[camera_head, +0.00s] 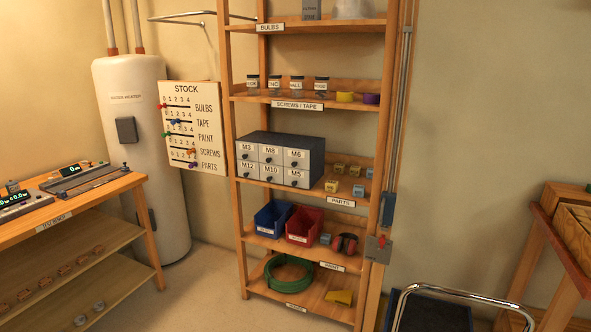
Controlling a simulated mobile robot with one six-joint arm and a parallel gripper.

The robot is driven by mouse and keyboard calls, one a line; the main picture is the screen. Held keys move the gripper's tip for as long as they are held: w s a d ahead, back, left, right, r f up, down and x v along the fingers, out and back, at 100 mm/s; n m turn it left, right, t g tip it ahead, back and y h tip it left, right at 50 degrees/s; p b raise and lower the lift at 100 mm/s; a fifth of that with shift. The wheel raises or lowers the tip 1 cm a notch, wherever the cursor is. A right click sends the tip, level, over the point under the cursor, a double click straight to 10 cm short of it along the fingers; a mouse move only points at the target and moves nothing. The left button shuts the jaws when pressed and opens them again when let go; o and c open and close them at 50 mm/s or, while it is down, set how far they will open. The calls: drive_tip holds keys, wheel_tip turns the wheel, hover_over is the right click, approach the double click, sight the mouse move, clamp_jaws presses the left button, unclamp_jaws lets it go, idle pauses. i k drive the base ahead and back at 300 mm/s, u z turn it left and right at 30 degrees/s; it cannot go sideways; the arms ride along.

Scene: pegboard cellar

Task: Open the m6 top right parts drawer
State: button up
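The parts drawer cabinet (312,149) is a dark grey box with light drawer fronts in two rows. It stands on the left part of the wooden shelf unit, on the shelf labelled PARTS. The M6 drawer (297,163) is the top right one, with a white label and a small dark knob. Its front looks flush with the others, and all the drawers look shut. Beside it in the top row are the M3 drawer (246,156) and the M8 drawer (271,160). The M5 drawer (297,184) is directly below it. My gripper is not in view.
Small blocks (340,169) sit right of the cabinet. A blue bin (271,222) and a red bin (303,227) stand one shelf below. A workbench (75,205) is at left; a curved metal tube (455,294) is at lower right. Bare floor (215,285) shows before the shelves.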

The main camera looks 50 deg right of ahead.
sight(298, 159)
drive_tip(key=i, duration=0.9)
drive_tip(key=u, duration=0.05)
